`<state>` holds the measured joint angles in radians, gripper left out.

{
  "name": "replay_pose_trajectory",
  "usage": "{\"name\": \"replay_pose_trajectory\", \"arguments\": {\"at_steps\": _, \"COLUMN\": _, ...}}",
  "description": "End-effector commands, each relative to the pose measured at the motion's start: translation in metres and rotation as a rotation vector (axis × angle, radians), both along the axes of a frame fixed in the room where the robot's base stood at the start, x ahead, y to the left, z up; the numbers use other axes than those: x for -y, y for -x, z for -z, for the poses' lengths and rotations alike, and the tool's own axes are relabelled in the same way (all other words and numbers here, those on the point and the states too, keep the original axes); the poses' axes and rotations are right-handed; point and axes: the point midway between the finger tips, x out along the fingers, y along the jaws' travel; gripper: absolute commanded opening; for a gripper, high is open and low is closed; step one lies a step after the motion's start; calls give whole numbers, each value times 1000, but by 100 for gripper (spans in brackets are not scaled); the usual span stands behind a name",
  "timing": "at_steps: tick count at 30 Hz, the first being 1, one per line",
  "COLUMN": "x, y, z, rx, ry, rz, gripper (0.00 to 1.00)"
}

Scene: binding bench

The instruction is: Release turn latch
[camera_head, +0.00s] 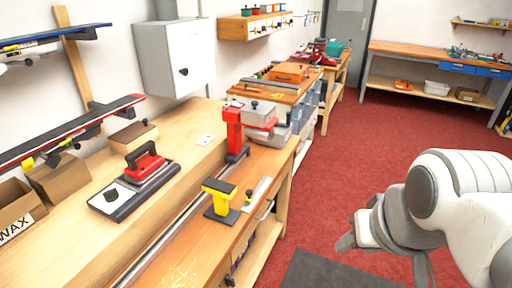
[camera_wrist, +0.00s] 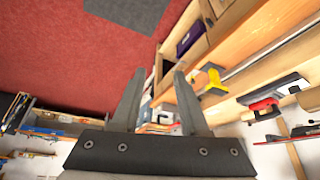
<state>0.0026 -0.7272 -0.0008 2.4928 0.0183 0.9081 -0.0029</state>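A dark knob (camera_head: 184,72) on the front of the white wall cabinet (camera_head: 165,52) looks like a turn latch, but it is too small to tell its turned position. Another small dark knob (camera_head: 248,194) stands beside a metal plate on the bench, next to a yellow-and-black block (camera_head: 219,197). I cannot tell for sure which one is the turn latch. My gripper (camera_head: 347,240) hangs over the red floor, right of the bench and far from both. In the wrist view my gripper (camera_wrist: 160,75) has its two fingers apart with nothing between them.
The wooden bench (camera_head: 75,230) holds a red-handled iron (camera_head: 146,163) and a red clamp stand (camera_head: 234,130). Ski-like boards (camera_head: 70,130) stick out from the left wall. A second bench (camera_head: 415,50) stands at the back right. Red floor (camera_head: 350,140) lies open between.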

Motion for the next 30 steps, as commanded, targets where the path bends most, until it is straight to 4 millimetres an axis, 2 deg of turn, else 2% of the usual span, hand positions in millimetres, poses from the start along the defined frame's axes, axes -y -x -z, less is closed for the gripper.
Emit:
{"name": "replay_pose_trajectory", "arguments": {"at_steps": 5, "x": -12, "y": -9, "z": 32, "rx": -146, "ry": -93, "rz": 28, "gripper": 44}}
{"name": "replay_pose_trajectory", "arguments": {"at_steps": 17, "x": -56, "y": -40, "z": 110, "rx": -557, "ry": -421, "rz": 142, "gripper": 44}}
{"name": "replay_pose_trajectory", "arguments": {"at_steps": 30, "x": -95, "y": -89, "z": 200, "rx": -925, "ry": -818, "rz": 319, "gripper": 44}}
